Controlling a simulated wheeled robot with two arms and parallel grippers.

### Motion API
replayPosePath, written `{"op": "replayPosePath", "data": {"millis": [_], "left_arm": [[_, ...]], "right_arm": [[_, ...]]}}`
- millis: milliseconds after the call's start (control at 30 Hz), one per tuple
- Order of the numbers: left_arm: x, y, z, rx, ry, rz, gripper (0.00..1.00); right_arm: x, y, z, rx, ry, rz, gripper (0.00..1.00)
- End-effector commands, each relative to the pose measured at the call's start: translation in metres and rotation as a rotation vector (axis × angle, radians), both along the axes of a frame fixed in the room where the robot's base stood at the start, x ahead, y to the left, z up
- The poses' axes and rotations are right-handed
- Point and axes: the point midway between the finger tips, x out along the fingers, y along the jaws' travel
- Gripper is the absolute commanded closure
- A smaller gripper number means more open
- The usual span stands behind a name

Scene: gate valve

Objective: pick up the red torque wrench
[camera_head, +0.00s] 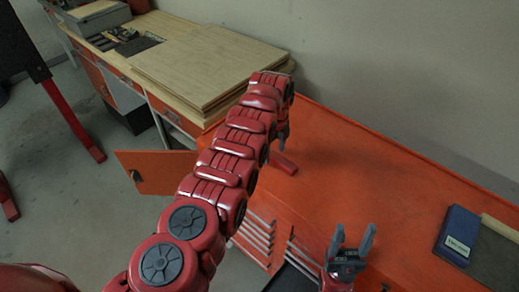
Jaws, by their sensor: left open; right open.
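A short red piece (284,163), which looks like the end of the red torque wrench, lies on the orange cabinet top (370,165). The rest of it is hidden behind my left arm. My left gripper (283,140) points down just above and beside the red piece. It is mostly hidden by my own wrist, and I cannot see its fingers clearly or any contact. My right gripper (353,243) is open and empty, fingers up, at the front edge of the cabinet, well away from the red piece.
A blue box (457,236) lies at the right of the cabinet top beside a dark flat item (497,256). Stacked wooden boards (205,62) lie on a bench behind. An orange door (155,172) stands open at the left. The middle of the cabinet top is clear.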

Motion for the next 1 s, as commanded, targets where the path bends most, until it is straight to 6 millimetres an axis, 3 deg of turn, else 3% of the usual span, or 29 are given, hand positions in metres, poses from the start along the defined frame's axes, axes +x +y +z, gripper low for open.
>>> {"op": "replayPosePath", "data": {"millis": [33, 300, 733, 1000], "left_arm": [[0.0001, -0.0007, -0.0132, -0.001, -0.001, -0.001, 0.19], [0.0003, -0.0005, -0.012, 0.0, -0.002, -0.001, 0.21], [0.0, -0.0004, -0.0122, -0.001, -0.001, 0.0, 0.98], [0.0, -0.0004, -0.0124, -0.001, -0.001, 0.0, 1.0]], "right_arm": [[0.0, 0.0, -0.0133, 0.0, 0.001, 0.0, 0.4], [0.0, 0.0, -0.0116, 0.0, 0.0, 0.0, 0.4], [0.0001, 0.0, -0.0116, 0.0, 0.0, 0.0, 0.4], [0.0, 0.0, -0.0117, 0.0, 0.0, 0.0, 0.4]]}}
